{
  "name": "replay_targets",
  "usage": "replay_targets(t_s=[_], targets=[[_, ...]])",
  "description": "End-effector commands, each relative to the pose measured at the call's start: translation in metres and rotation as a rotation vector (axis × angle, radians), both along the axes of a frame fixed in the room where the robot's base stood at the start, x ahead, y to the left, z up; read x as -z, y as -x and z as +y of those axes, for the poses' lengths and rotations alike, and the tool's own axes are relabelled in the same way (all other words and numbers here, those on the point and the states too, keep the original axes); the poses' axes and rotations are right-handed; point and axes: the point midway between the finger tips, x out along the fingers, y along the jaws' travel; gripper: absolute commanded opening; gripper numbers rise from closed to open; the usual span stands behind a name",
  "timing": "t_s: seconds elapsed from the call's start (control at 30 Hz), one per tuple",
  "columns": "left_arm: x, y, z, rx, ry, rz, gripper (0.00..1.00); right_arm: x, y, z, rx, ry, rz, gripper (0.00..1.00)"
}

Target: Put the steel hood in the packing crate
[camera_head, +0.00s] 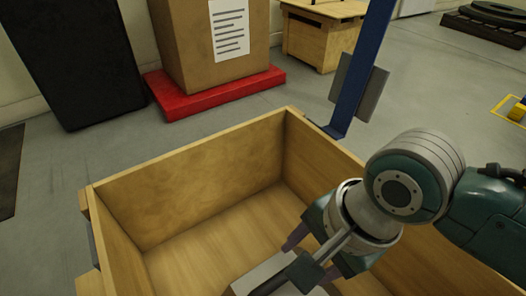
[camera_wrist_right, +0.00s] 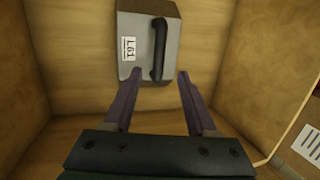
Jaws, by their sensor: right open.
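The steel hood (camera_wrist_right: 143,45) is a grey box-like cover with a dark bar handle and a white label reading "L61". It rests inside the wooden packing crate (camera_wrist_right: 75,75), on the crate's floor as far as I can tell. In the head view the hood (camera_head: 262,274) is partly hidden by my right gripper (camera_head: 309,260), inside the crate (camera_head: 190,192). My left gripper is not in view.
A blue post (camera_head: 362,70) with a grey plate stands just beyond the crate's far corner. A cardboard box (camera_head: 190,50) on a red pallet (camera_head: 232,92) and a black panel (camera_head: 80,60) stand behind. The crate's walls surround my right gripper; its back left floor is bare.

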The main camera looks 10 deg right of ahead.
Motion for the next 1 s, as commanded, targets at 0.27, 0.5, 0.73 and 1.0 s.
replay_targets(t_s=[0.27, 0.5, 0.73, 1.0], targets=[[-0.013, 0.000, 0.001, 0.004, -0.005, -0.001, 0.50, -0.016, 0.004, -0.004, -0.004, 0.001, 0.000, 0.57], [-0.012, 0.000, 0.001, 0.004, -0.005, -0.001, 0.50, -0.033, 0.034, 0.001, -0.370, 0.068, -0.122, 0.57], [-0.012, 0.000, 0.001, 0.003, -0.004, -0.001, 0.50, -0.076, 0.082, -0.034, -0.948, 0.310, -0.279, 0.57], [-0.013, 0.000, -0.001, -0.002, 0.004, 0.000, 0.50, -0.107, 0.113, -0.071, -1.286, 0.497, -0.279, 0.57]])
